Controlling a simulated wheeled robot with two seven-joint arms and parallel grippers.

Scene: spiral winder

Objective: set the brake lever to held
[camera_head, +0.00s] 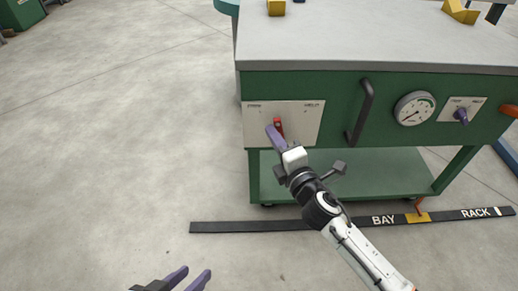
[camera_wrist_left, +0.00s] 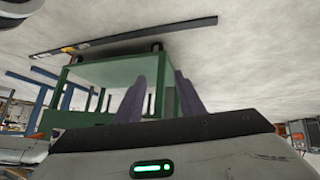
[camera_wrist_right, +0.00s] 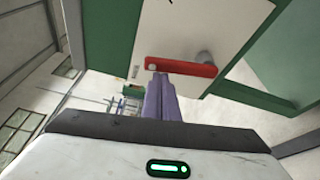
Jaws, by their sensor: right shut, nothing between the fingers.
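The brake lever is a short red bar (camera_head: 279,123) on a pale plate (camera_head: 305,125) on the green cabinet front. Small labels sit at the plate's upper left and upper right; the right one seems to read HELD. My right gripper (camera_head: 271,129) is shut and empty, its purple fingers partly covering the lever. In the right wrist view, the fingertips (camera_wrist_right: 160,77) are at the free end of the red lever (camera_wrist_right: 185,67); I cannot tell whether they touch it. My left gripper (camera_head: 192,273) is open and empty, low over the floor, away from the cabinet.
A green lower shelf (camera_head: 400,175) is below. A black floor strip (camera_head: 250,227) marked BAY and RACK crosses in front. The floor at left is clear.

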